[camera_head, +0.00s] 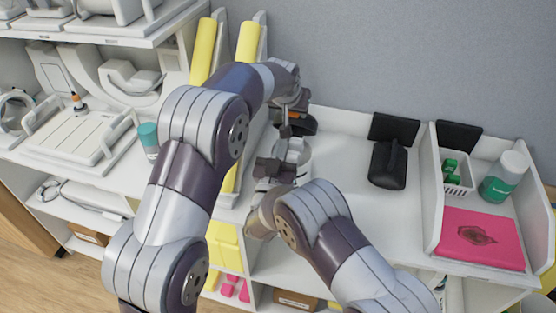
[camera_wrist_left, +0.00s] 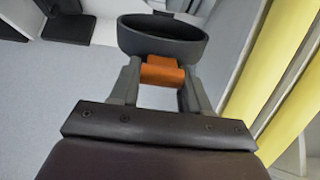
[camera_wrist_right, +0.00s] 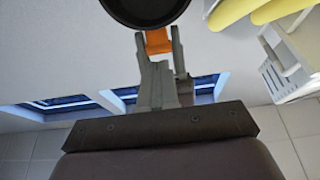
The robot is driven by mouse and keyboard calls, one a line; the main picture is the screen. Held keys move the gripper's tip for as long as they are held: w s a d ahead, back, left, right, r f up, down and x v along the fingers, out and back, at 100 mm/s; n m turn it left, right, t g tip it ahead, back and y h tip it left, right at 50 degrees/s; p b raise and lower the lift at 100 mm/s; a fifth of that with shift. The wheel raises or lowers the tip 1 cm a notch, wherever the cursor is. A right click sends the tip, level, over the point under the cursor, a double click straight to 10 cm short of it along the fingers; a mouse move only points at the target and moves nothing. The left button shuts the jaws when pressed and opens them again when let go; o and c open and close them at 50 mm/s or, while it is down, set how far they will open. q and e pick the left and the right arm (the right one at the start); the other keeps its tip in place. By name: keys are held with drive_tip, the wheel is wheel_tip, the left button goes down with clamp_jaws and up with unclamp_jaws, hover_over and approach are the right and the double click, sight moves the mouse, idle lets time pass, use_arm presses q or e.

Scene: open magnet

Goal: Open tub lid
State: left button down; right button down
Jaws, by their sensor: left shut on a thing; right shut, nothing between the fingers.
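A white round tub (camera_head: 304,160) stands on the counter in the head view, partly hidden by my arms. My left gripper (camera_head: 291,122) is above it, shut on an orange tab (camera_wrist_left: 162,72) joined to a dark round lid-like piece (camera_wrist_left: 163,38) in the left wrist view. My right gripper (camera_head: 276,170) is low beside the tub, shut with nothing between its fingers. In the right wrist view a dark round piece (camera_wrist_right: 145,8) with an orange tab (camera_wrist_right: 158,41) shows at the fingertips. The contact between lid and tub is hard to make out.
A black case (camera_head: 389,165) lies to the right on the counter. Farther right, a divider bay holds a white basket (camera_head: 456,180), a green bottle with a white cap (camera_head: 505,177) and a pink pad (camera_head: 480,239). Yellow rolls (camera_head: 204,52) stand to the left. Counter between tub and case is clear.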

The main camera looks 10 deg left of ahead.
sight(290, 115)
use_arm(q)
drive_tip(key=shift+r, duration=0.15)
use_arm(e)
drive_tip(key=shift+x, duration=2.6)
use_arm(q)
drive_tip(key=shift+w, duration=0.1)
